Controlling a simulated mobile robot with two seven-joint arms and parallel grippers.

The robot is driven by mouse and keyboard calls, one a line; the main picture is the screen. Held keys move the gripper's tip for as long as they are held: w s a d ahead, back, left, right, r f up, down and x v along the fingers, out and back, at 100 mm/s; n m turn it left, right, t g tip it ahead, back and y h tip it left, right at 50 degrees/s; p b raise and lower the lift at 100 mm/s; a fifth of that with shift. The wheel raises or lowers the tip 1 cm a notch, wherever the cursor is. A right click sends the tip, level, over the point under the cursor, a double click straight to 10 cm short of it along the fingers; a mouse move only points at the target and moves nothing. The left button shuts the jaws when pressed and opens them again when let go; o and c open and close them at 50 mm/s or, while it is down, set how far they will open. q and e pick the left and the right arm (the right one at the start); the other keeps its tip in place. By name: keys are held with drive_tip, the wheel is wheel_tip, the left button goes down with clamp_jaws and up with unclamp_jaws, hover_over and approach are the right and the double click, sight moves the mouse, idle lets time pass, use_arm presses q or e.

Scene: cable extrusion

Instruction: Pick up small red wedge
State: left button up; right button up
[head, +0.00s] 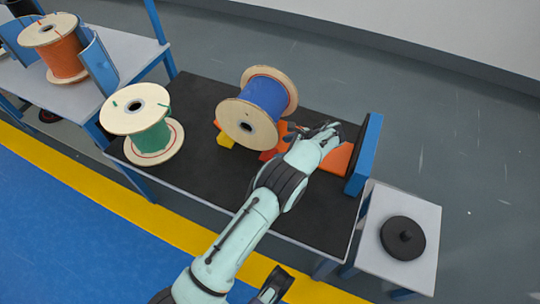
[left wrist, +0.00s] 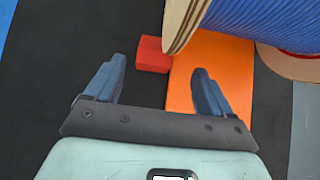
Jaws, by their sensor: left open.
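The small red wedge (left wrist: 152,54) lies on the black tabletop in the left wrist view, against the left side of a larger orange piece (left wrist: 222,62). It is ahead of my left gripper (left wrist: 158,80), between the lines of its two fingers and apart from them. The left gripper is open and empty. In the head view, the left gripper (head: 328,132) is over the table, right of the blue spool (head: 264,97). Red and orange pieces show beside my arm there, but I cannot tell which is the small wedge.
The blue spool's wooden flange (left wrist: 184,24) is close above the red wedge's right side. A green spool (head: 140,122) and a yellow piece (head: 225,140) are to the left. A blue upright panel (head: 366,155) stands at the table's right end.

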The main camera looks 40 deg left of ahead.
sight(276, 152)
use_arm(q)
drive_tip(key=x, duration=0.5)
drive_tip(key=shift+s+d+f+b, duration=0.15)
drive_tip(key=shift+s+d+b, duration=0.1)
drive_tip(key=shift+d+b, duration=0.1)
drive_tip(key=c, duration=1.1)
drive_tip(key=shift+c, duration=0.2)
